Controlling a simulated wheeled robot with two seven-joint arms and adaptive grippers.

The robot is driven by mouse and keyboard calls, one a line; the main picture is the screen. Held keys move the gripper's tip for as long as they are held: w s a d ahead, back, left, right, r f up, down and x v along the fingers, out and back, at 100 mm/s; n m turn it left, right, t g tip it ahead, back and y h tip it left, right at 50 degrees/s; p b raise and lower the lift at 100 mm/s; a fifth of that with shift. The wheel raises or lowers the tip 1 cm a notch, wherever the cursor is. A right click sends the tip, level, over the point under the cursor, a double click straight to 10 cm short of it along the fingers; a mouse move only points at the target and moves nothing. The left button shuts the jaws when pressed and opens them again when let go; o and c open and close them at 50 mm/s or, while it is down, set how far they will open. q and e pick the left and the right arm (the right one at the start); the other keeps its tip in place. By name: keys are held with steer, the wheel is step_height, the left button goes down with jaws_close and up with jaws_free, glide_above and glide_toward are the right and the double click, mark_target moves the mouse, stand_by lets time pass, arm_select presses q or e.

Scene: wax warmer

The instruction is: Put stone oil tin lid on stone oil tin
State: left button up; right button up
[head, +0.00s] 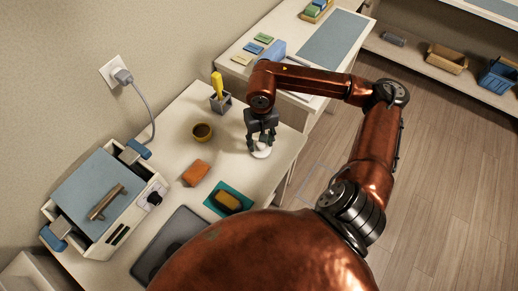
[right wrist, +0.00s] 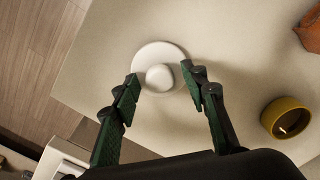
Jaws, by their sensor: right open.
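A white round lid with a knob (right wrist: 159,76), apparently the stone oil tin lid, lies on the table near its edge. In the head view the lid (head: 261,152) is partly hidden by my right gripper (head: 262,143). That gripper points down above it. In the right wrist view my open right gripper (right wrist: 161,84) has its fingers on either side of the knob, with gaps visible. A mustard-yellow round open pot (head: 202,131), dark inside, stands apart to the left; I cannot tell whether it is the stone oil tin. It also shows in the right wrist view (right wrist: 287,117). My left gripper is out of view.
An orange block (head: 195,172), a teal mat (head: 215,206) with a yellow item, and a grey holder (head: 221,104) with a yellow tool share the table. A blue-topped appliance (head: 90,195) stands left, its cord running to the wall socket. Bare table surrounds the lid.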

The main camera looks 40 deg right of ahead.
steer(key=shift+b, duration=0.35)
stand_by(0.5)
steer(key=shift+c, duration=0.3)
jaws_close()
